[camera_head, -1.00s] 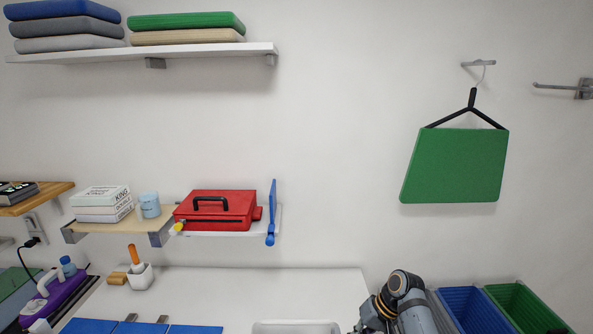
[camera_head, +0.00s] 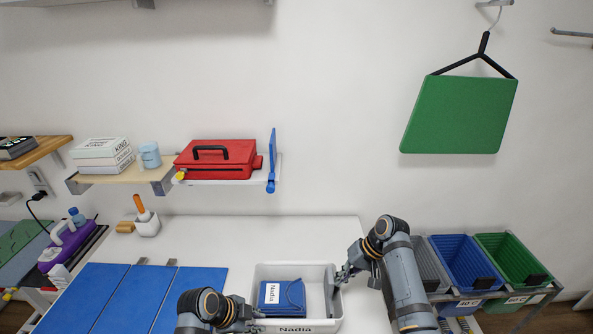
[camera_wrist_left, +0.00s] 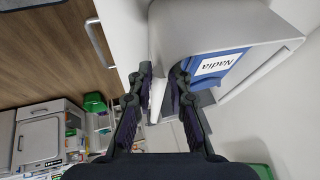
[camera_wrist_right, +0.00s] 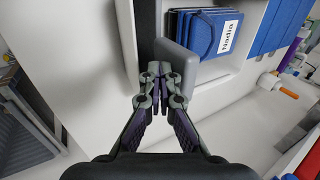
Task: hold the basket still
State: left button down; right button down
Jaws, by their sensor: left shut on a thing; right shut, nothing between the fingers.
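The white basket (camera_head: 322,325) stands on the white table, marked "Nadia" at its front. Inside is a folded blue thing (camera_head: 272,312) with a white "Nadia" label. My left gripper (camera_head: 256,321) is at the basket's left front side. In the left wrist view, its fingers (camera_wrist_left: 161,85) are closed on the basket wall (camera_wrist_left: 192,28). My right gripper (camera_head: 341,278) is beside the basket's right wall. In the right wrist view, its fingertips (camera_wrist_right: 158,80) are together and empty, close by the basket's grey rim (camera_wrist_right: 178,66); I cannot tell whether they touch it.
Blue panels (camera_head: 135,295) cover the table's left part. A white cup (camera_head: 147,226) with an orange-handled tool stands behind them. Blue (camera_head: 466,262) and green bins (camera_head: 510,258) are at the right. A red case (camera_head: 216,163) is on the shelf above. A green board (camera_head: 460,116) hangs on the wall.

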jog(key=shift+a, duration=0.2)
jog(key=shift+a, duration=1.2)
jog(key=shift+a, duration=1.35)
jog(key=shift+a, duration=0.3)
jog(key=shift+v, duration=2.95)
